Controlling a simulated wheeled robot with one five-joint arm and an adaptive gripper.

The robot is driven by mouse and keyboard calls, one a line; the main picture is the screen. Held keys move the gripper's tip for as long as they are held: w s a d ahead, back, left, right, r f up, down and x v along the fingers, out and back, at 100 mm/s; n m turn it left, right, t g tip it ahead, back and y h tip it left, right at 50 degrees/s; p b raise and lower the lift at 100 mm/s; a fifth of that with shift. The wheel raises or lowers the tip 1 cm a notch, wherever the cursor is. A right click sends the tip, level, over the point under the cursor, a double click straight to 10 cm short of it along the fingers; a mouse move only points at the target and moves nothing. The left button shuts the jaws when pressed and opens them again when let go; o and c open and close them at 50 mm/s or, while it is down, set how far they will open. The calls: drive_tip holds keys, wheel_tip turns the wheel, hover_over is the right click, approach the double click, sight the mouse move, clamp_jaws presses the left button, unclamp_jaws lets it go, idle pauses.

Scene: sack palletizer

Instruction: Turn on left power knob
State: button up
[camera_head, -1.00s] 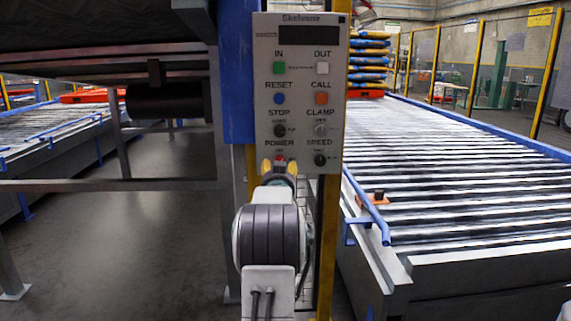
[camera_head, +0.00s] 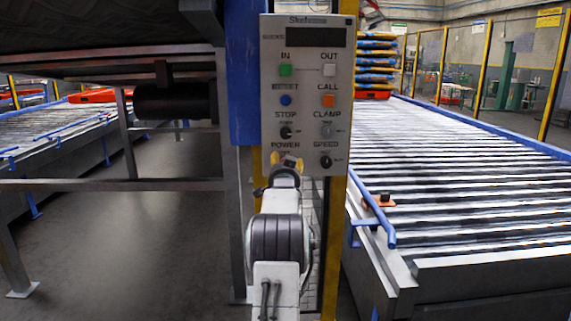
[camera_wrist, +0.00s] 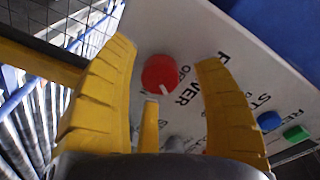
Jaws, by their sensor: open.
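The red power knob (camera_wrist: 160,73) shows in the wrist view on a pale control panel (camera_wrist: 222,45), with a white mark at its lower edge and printed "POWER" lettering beside it. My gripper (camera_wrist: 167,54) is open, its two yellow fingers on either side of the knob in that view. I cannot tell whether they touch it. In the head view my gripper (camera_head: 288,161) is at the lower left of the panel (camera_head: 307,72), just below the "POWER" label, and hides the knob there.
Green (camera_head: 285,70), white (camera_head: 330,70), blue (camera_head: 286,100) and orange (camera_head: 328,101) buttons sit above. Black stop (camera_head: 286,132) and speed (camera_head: 326,161) knobs and a grey clamp knob (camera_head: 327,131) are close by. A roller conveyor (camera_head: 460,190) runs at right.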

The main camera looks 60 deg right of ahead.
drive_tip(key=shift+w+d, duration=0.35)
drive_tip(key=shift+d, duration=0.3)
drive_tip(key=c, duration=1.2)
